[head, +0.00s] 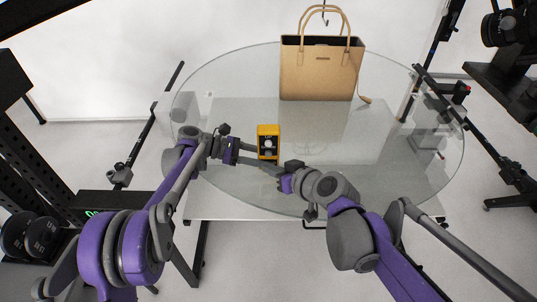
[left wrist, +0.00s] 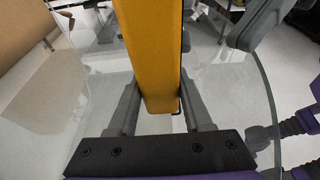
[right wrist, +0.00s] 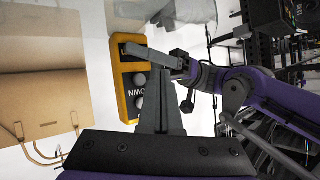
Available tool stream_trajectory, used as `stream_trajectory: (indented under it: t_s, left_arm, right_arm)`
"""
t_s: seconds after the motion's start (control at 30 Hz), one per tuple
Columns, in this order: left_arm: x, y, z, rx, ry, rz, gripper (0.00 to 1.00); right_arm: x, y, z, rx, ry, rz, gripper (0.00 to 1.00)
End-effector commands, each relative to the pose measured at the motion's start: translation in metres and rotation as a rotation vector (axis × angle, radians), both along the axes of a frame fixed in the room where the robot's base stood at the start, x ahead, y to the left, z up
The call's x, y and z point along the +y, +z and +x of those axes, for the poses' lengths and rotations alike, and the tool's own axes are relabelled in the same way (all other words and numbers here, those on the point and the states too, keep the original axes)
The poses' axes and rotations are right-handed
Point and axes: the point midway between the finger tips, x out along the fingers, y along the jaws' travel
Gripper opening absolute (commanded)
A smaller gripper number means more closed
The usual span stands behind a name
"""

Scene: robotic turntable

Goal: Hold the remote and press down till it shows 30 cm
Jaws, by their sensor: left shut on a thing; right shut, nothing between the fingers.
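The yellow remote (head: 268,129) is held upright above the glass turntable (head: 215,95) in the head view. My left gripper (head: 262,158) is shut on the remote, whose yellow side fills the gap between the fingers in the left wrist view (left wrist: 155,60). In the right wrist view the remote (right wrist: 124,70) shows round grey buttons, one beside the word DOWN, partly hidden by gripper fingers. My right gripper (head: 272,170) is shut and empty, its fingertips (right wrist: 162,85) close to the remote's button face. I cannot tell whether they touch a button.
A tan handbag (head: 320,75) stands at the back of the turntable. A black box (head: 105,203) with green digits, too small to read, stands at lower left near dumbbells (head: 40,235). A camera (head: 505,27) is at upper right. The turntable's right side is clear.

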Motion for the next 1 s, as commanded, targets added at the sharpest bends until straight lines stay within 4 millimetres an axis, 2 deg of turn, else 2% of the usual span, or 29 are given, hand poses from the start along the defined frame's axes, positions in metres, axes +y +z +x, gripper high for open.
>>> stream_trajectory:
  t_s: [0.2,0.33,1.0]
  left_arm:
    - [0.000,0.000,0.000,0.000,0.000,0.001,0.19]
    - [0.000,0.000,0.000,0.000,0.000,0.001,0.19]
    - [0.000,0.000,0.000,0.000,0.000,0.001,0.19]
  right_arm:
    - [0.000,0.000,-0.022,0.001,0.000,-0.001,0.00]
    - [0.000,0.000,-0.029,0.001,0.000,-0.001,0.00]
    - [0.000,0.000,-0.030,0.000,0.000,0.000,0.00]
